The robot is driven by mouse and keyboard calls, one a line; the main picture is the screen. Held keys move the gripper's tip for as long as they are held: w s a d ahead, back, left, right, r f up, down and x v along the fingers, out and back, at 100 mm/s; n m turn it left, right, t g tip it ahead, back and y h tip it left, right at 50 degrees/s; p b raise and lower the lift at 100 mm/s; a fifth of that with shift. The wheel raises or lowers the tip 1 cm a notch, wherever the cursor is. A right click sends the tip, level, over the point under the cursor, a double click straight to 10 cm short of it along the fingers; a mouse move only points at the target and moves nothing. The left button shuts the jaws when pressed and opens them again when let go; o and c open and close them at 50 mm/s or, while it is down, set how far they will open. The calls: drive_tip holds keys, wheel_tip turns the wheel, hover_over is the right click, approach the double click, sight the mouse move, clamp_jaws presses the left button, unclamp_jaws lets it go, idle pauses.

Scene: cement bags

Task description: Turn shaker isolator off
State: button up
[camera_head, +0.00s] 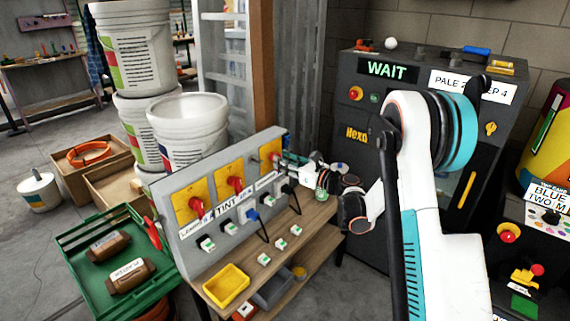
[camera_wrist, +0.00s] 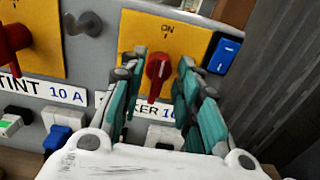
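The shaker isolator is a red rotary handle on a yellow plate (camera_head: 268,150) at the right end of the grey panel. In the wrist view the red handle (camera_wrist: 158,75) stands about upright, its white mark near the "ON" lettering. Its label (camera_wrist: 128,104) is partly covered by my fingers and reads "KER". My gripper (camera_wrist: 161,62) is open, with one teal finger on each side of the handle and gaps visible between. In the head view my gripper (camera_head: 283,160) is at this right-hand plate and hides most of the handle.
Two more isolators with red handles, one on the middle plate (camera_head: 229,184) labelled TINT, sit to the left. A blue switch (camera_wrist: 224,54) is right of the fingers. Plugs and cables (camera_head: 253,214) lie below. A yellow bin (camera_head: 226,285) stands on the bench.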

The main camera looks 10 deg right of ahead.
clamp_jaws()
drive_tip(key=shift+n, duration=0.3)
drive_tip(key=n, duration=1.7)
drive_tip(key=shift+s+a+f, duration=0.15)
drive_tip(key=shift+a+f, duration=0.1)
drive_tip(key=shift+f, duration=0.05)
drive_tip(key=shift+n, duration=0.3)
idle(0.3)
